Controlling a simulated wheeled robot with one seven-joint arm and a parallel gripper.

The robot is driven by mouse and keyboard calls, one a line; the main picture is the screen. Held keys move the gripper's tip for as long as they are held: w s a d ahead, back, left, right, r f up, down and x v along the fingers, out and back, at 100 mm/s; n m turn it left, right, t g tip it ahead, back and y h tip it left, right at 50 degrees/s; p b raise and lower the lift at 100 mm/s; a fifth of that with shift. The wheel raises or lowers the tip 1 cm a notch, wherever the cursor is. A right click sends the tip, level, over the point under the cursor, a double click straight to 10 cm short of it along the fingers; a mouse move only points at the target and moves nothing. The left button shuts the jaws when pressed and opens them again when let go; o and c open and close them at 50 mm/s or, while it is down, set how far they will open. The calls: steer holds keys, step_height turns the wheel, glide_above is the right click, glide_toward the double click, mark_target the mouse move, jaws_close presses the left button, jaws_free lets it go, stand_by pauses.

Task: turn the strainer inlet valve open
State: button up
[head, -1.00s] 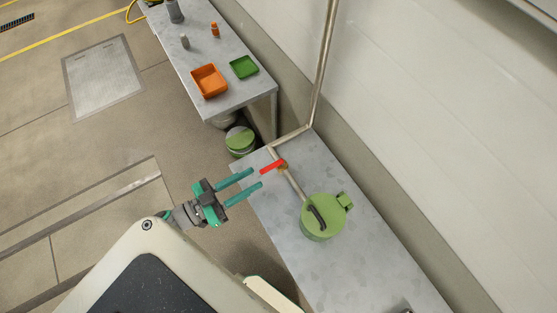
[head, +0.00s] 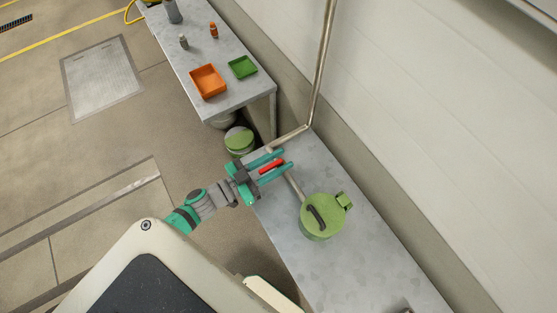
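The strainer inlet valve shows as a red lever handle (head: 271,166) on the pipe that runs from the bent metal pipe to the green strainer (head: 320,217). My gripper (head: 286,159) is over the valve, with one teal finger on each side of the red handle. The fingers are apart, and small gaps seem to show between them and the handle. Whether either finger touches it I cannot tell. The valve body is mostly hidden by the fingers. The strainer is a round green housing with a dark handle on its lid.
The metal pipe (head: 317,85) rises along the wall behind the grey bench (head: 375,262). A second table (head: 228,103) at the back holds an orange tray (head: 209,82), a green tray (head: 243,67) and small bottles. A green-lidded container (head: 239,140) stands on the floor between them.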

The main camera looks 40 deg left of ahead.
jaws_close()
steer(key=shift+y, duration=0.3)
steer(key=shift+d+n+t+y, duration=0.15)
steer(key=shift+n+t+y, duration=0.45)
steer(key=shift+n+y, duration=1.05)
steer(key=shift+y, duration=0.35)
jaws_free()
